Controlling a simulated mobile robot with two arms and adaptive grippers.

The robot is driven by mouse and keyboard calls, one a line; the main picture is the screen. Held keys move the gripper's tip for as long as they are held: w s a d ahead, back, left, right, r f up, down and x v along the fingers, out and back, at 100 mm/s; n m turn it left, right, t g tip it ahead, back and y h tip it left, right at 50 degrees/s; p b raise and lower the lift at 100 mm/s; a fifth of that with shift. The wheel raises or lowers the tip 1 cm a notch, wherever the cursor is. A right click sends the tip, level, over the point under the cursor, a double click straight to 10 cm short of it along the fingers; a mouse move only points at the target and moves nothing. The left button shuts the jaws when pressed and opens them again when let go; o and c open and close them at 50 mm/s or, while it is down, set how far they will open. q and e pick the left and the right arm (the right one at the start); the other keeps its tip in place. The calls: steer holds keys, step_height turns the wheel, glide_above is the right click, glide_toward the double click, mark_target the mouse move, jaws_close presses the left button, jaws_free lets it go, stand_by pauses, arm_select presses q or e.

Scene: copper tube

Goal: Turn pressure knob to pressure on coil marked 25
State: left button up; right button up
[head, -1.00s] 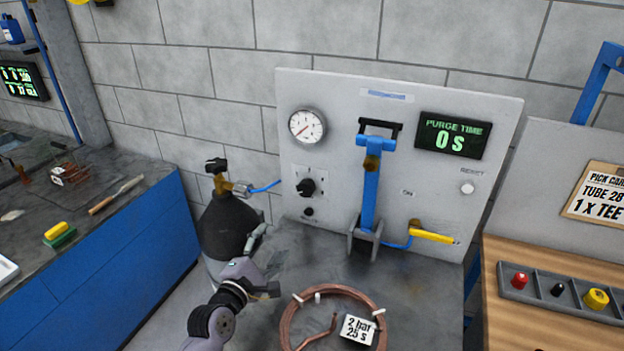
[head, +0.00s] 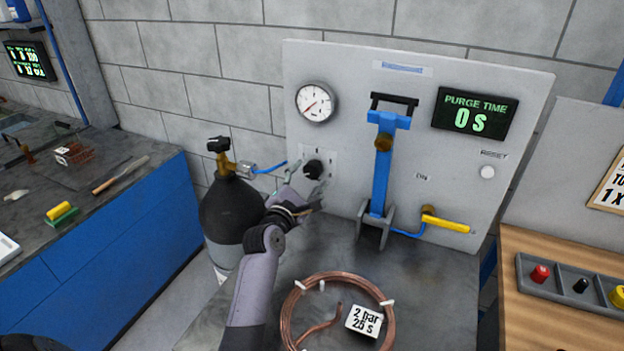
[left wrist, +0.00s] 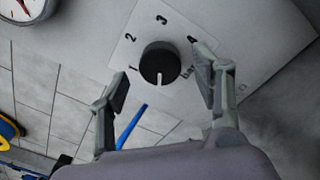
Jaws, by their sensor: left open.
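The black pressure knob (head: 313,169) sits on the grey panel below the round gauge (head: 316,102). In the left wrist view the knob (left wrist: 160,64) has a white pointer line and a plate around it marked 1, 2, 3, 4 and bar; the line points toward the bottom of that picture, off the numbers. My left gripper (left wrist: 160,88) is open, its fingers on either side of the knob and apart from it. The left gripper also shows in the head view (head: 304,192). The copper coil (head: 290,318) carries a tag (head: 364,321) reading 2 bar 25 s. My right gripper is not in view.
A black gas cylinder (head: 236,215) stands left of the panel, with a blue hose. A blue upright lever (head: 382,165) and a yellow handle (head: 450,225) are to the right. The display (head: 473,115) reads purge time 0 s.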

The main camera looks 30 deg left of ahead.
mark_target(312, 173)
arm_select(q)
steer(key=shift+w+a+f+b, duration=0.15)
steer(key=shift+w+b, duration=0.35)
steer(key=shift+w, duration=1.25)
steer(key=c, duration=1.2)
